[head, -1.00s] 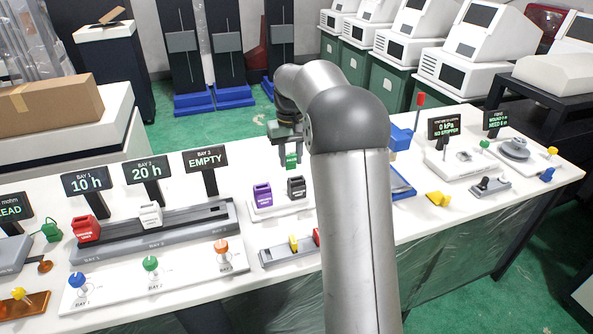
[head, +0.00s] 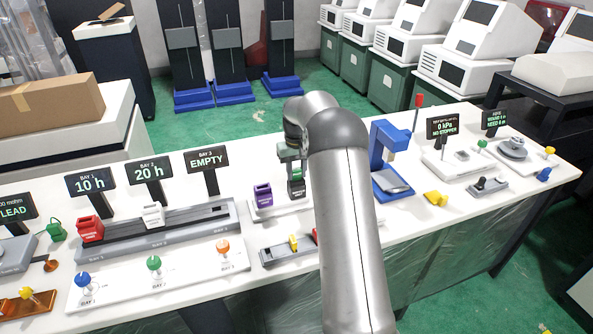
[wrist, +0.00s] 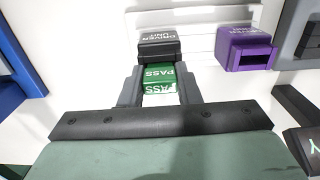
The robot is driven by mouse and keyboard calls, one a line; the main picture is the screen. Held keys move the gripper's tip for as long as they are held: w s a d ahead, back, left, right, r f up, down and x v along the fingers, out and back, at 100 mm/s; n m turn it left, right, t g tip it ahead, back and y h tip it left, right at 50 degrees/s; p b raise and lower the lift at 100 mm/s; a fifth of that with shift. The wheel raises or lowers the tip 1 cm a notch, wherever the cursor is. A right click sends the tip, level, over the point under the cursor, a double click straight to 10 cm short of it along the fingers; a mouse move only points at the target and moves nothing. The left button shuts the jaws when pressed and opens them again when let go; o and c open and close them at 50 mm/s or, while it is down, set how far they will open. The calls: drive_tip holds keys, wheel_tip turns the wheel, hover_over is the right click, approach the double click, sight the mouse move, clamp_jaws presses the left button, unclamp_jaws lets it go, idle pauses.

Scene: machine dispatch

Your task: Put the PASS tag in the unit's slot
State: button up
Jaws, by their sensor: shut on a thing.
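The green PASS tag (wrist: 160,78) is between the two fingers of my gripper (wrist: 159,90) in the wrist view, its lettering upside down. My gripper (head: 292,160) is shut on it. The black unit (wrist: 158,45) lies right at the tag's far end; whether the tag is in its slot or only against it I cannot tell. In the head view the black unit (head: 297,189) stands directly below my gripper. The purple unit (head: 263,195) is to its left; in the wrist view it (wrist: 247,47) is to the right, with a dark slot opening facing me.
Both units stand on a white stand (head: 262,214). A grey tray (head: 272,259) with yellow and red tags lies in front. A blue press-like fixture (head: 378,150) stands to the right. The bay rack (head: 190,232) with red and white units is to the left.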

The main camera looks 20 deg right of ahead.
drive_tip(key=shift+f, duration=0.2)
drive_tip(key=o, duration=0.9)
drive_tip(key=shift+o, duration=0.2)
